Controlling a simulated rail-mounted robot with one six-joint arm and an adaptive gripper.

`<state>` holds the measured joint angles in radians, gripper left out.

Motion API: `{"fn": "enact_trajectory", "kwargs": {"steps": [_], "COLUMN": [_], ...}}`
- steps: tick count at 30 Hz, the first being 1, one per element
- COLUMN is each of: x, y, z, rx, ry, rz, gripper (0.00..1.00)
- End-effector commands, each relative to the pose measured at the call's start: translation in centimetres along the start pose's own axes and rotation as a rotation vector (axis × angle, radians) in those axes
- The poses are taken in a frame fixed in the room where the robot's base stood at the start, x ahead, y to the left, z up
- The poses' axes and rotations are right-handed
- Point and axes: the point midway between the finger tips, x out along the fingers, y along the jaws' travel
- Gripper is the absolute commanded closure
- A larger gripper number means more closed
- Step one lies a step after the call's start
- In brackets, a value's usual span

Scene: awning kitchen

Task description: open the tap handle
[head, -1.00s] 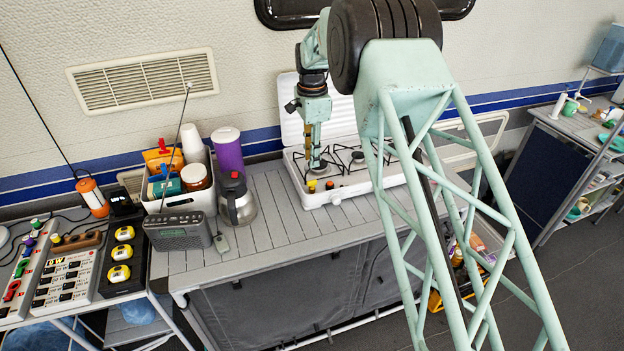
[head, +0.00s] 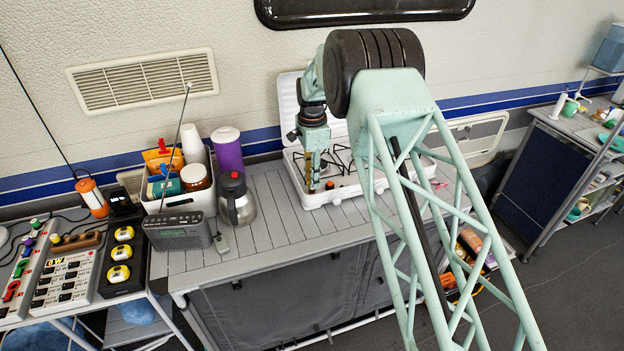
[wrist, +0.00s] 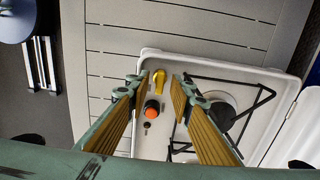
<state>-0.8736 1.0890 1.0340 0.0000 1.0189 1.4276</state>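The yellow tap handle (wrist: 159,80) is on the front edge of the white camping stove (wrist: 148,62), beside an orange-topped black knob (wrist: 152,108). My gripper (wrist: 158,84) is open. In the wrist view its two tan-padded fingers stand on either side of the handle, with a gap on both sides. I cannot tell how far above the handle the fingertips are. In the head view my gripper (head: 312,186) points down over the stove's front left corner and hides the handle.
The stove's burner (wrist: 216,108) and black wire pot support are just right of my gripper in the wrist view. The open lid stands behind.

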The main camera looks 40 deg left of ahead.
Motion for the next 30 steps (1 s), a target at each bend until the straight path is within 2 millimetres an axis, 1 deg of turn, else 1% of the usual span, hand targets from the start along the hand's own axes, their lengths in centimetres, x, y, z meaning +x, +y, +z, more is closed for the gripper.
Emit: {"fn": "enact_trajectory", "kwargs": {"steps": [8, 12, 15, 23, 30], "x": [0.02, 0.01, 0.01, 0.01, 0.01], "y": [-0.01, -0.01, -0.01, 0.00, 0.00], "z": [0.00, 0.00, 0.00, -0.01, 0.00], "rx": [0.000, 0.000, 0.000, -0.006, -0.057], "ry": [0.000, 0.000, 0.000, 0.000, 0.000], "rz": [0.000, 0.000, 0.000, 0.000, 0.000], "gripper": [0.80, 0.93, 1.00, 1.00, 1.00]}}
